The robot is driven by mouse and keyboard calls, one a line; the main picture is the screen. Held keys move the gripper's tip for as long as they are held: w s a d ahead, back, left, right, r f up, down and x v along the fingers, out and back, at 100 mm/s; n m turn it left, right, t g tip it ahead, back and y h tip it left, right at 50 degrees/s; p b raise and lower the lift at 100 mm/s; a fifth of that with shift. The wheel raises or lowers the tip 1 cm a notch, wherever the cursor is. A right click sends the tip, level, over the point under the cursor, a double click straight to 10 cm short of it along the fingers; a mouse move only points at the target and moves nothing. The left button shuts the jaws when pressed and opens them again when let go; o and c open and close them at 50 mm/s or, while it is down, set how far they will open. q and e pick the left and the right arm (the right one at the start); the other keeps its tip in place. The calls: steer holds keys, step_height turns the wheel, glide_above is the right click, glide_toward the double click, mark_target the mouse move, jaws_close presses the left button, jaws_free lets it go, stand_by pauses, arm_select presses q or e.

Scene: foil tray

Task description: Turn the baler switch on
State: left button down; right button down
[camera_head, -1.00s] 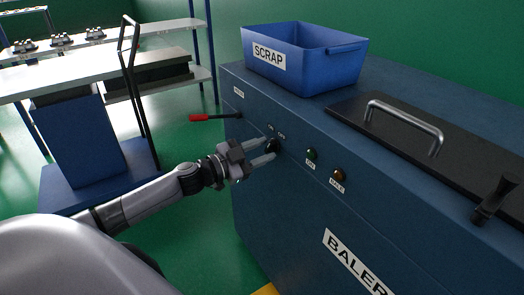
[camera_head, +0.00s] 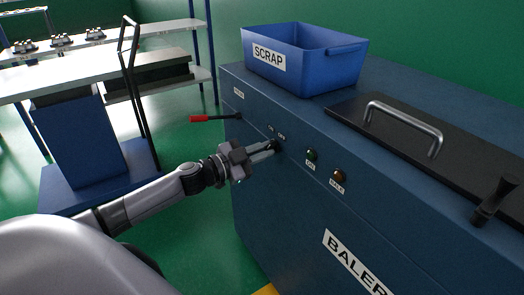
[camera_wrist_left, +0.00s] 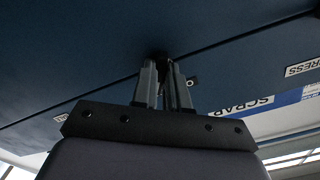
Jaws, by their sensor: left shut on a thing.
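The baler (camera_head: 300,215) is a large dark blue machine on the right. Its black switch knob (camera_head: 275,145) sits on the upper front face, under small ON and OFF labels. My left gripper (camera_head: 268,150) is at the knob, with its fingers closed on it. In the left wrist view the fingers (camera_wrist_left: 166,85) come together at the dark knob (camera_wrist_left: 160,57), which they partly hide. I cannot tell the knob's exact angle. My right gripper is not in view.
A green button (camera_head: 311,155) and an amber one (camera_head: 338,175) are right of the switch. A red-handled lever (camera_head: 200,119) sticks out at the left. A blue SCRAP bin (camera_head: 300,60) and a black lid (camera_head: 440,130) with a metal handle are on top.

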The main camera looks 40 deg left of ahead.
arm_select(q)
steer(key=m, duration=0.5)
steer(key=shift+a+r+m, duration=0.1)
steer(key=shift+m, duration=0.3)
steer(key=m, duration=0.5)
steer(key=shift+m, duration=0.4)
steer(key=c, duration=1.1)
jaws_free()
steer(key=shift+r, duration=0.1)
steer(key=shift+c, duration=0.2)
steer(key=v, duration=0.7)
